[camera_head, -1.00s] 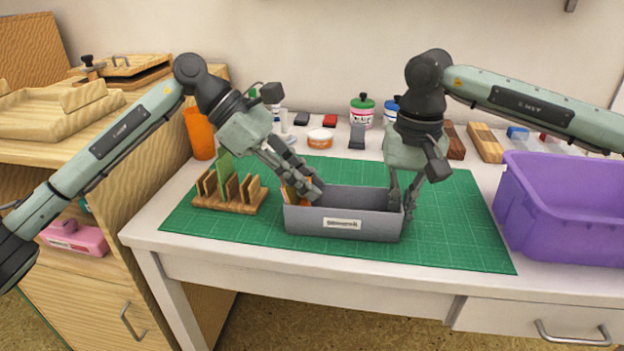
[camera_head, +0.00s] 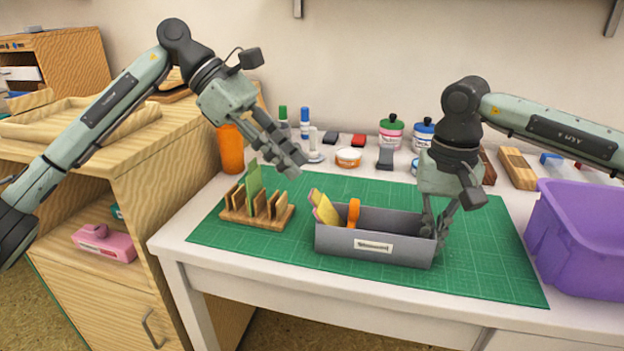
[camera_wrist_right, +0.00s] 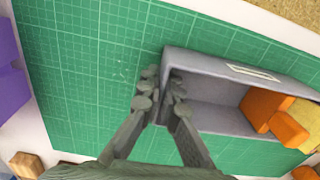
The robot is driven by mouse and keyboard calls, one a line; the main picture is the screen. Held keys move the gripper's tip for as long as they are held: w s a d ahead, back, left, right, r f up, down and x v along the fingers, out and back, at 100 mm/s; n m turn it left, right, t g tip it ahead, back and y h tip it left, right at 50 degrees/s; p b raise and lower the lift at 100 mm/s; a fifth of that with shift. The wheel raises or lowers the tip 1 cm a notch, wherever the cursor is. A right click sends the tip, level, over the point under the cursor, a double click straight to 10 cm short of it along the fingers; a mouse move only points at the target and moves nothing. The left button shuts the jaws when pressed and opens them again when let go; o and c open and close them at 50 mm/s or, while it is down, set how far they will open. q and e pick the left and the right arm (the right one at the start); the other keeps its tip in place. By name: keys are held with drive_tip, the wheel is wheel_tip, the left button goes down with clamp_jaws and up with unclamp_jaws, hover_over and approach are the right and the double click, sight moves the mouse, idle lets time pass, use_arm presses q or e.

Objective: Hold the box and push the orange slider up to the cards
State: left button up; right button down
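A grey open box (camera_head: 372,248) with a label on its front stands on the green mat. Yellowish cards (camera_head: 324,208) lean at its left end, and the orange slider (camera_head: 353,213) stands just right of them. In the right wrist view the slider (camera_wrist_right: 264,108) is close against the cards (camera_wrist_right: 302,112); I cannot tell whether they touch. My right gripper (camera_head: 433,228) has its fingers on both sides of the box's right end wall, shut on it (camera_wrist_right: 160,92). My left gripper (camera_head: 294,163) is empty, its fingers close together, raised above and left of the box.
A wooden rack (camera_head: 256,213) with upright pieces stands left of the box, below my left gripper. A purple bin (camera_head: 585,240) is at the right. An orange cup (camera_head: 231,150), bottles and inkpads line the back. The mat (camera_head: 480,260) is clear right of the box.

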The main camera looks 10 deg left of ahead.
use_arm(q)
drive_tip(key=shift+v, duration=1.15)
